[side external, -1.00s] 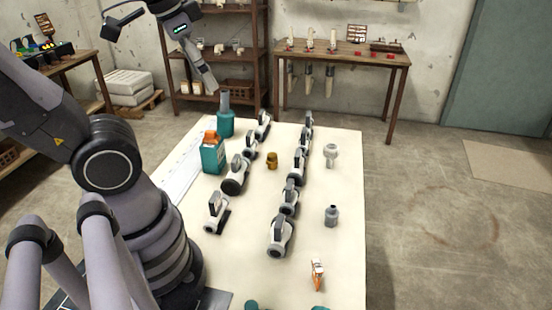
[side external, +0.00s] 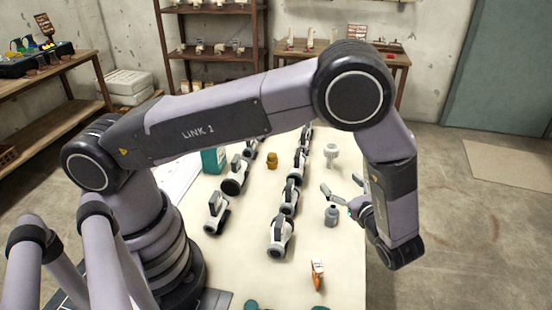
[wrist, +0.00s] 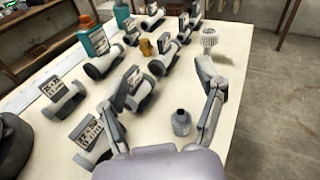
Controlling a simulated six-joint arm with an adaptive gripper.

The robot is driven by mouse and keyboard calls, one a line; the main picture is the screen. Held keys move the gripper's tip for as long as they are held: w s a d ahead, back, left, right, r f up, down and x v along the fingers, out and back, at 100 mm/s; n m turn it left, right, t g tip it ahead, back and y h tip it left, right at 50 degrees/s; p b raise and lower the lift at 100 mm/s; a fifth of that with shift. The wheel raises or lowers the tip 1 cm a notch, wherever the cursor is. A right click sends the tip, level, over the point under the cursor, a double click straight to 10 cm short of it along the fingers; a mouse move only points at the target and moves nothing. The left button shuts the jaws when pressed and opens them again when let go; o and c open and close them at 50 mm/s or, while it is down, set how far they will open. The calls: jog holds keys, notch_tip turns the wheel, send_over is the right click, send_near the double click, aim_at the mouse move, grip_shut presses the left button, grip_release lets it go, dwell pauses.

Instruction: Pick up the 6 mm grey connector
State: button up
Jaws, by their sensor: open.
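A small grey connector (side external: 331,216), shaped like a short bottle with a narrow neck, stands upright on the right side of the pale table. It also shows in the wrist view (wrist: 181,122), low and between my fingers in the picture. My gripper (side external: 342,183) is open and empty, with its fingers spread above the table near the connector. In the wrist view my gripper (wrist: 165,66) has one finger each side of the picture's middle. I cannot tell the connector's size marking.
A pale ribbed fitting (side external: 332,152) stands farther back. An orange-handled tool (side external: 317,274) lies near the front.

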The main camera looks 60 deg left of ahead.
notch_tip(320, 180, down, 7)
jog(key=d+m+t, duration=0.3)
send_near(333, 215)
jog(key=shift+y, duration=0.3)
jog(key=x, duration=0.2)
jog(key=f+x, duration=0.1)
jog(key=x, duration=0.1)
jog(key=shift+w+a, duration=0.1)
jog(key=shift+a, duration=0.15)
jog(key=x, duration=0.6)
jog(key=shift+w+a+r, duration=0.1)
jog(key=shift+w+a, duration=0.05)
jog(key=c, duration=1.2)
jog(key=shift+c, duration=0.2)
jog(key=shift+r, duration=0.1)
